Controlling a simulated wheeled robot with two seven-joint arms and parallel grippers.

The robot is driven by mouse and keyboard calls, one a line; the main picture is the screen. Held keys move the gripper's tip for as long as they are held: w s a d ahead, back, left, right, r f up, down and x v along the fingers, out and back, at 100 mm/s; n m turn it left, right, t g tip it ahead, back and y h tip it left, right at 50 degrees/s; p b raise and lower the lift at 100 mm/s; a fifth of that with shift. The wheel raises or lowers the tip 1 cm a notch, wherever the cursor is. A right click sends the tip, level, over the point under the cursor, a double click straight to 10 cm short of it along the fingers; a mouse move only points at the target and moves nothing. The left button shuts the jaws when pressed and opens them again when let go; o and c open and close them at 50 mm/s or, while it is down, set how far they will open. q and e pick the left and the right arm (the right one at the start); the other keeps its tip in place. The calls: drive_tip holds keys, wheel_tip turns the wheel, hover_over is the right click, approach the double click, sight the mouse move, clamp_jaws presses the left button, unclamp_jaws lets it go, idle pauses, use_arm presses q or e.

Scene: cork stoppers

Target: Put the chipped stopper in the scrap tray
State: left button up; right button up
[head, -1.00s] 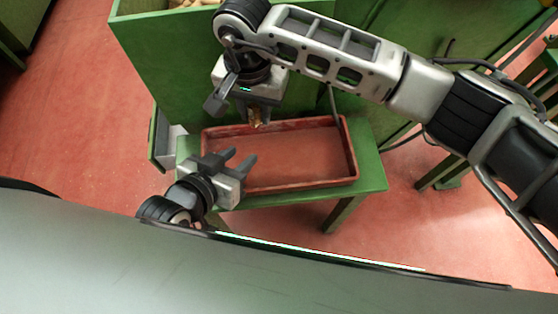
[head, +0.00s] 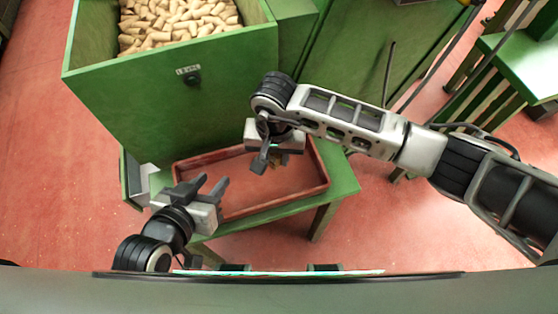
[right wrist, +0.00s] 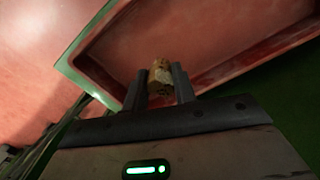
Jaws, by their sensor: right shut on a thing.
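The scrap tray is a shallow rust-red tray (head: 322,168) on a small green stand, and its corner and inner floor also show in the right wrist view (right wrist: 88,72). My right gripper (head: 270,165) points down over the tray, near its back side. In the right wrist view it is shut on a brown, rough-looking cork stopper (right wrist: 160,78), held between the fingertips in front of the tray. Any chip is too small to make out. In the head view the stopper is hidden by the gripper. My left gripper (head: 207,187) is open and empty at the tray's left front corner.
A tall green bin (head: 170,100) full of cork stoppers (head: 180,18) stands behind the tray. The green stand (head: 343,180) carries the tray. A green table (head: 525,60) is at the right. The tray floor looks empty where visible.

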sight(279, 165)
drive_tip(key=shift+d+f, duration=0.25)
drive_tip(key=shift+f, duration=0.1)
drive_tip(key=shift+d+f, duration=0.1)
drive_tip(key=shift+f, duration=1.55)
drive_tip(key=shift+f+b, duration=0.2)
drive_tip(key=shift+b, duration=0.15)
drive_tip(key=o, duration=0.9)
drive_tip(key=shift+o, duration=0.2)
drive_tip(key=shift+r, duration=0.1)
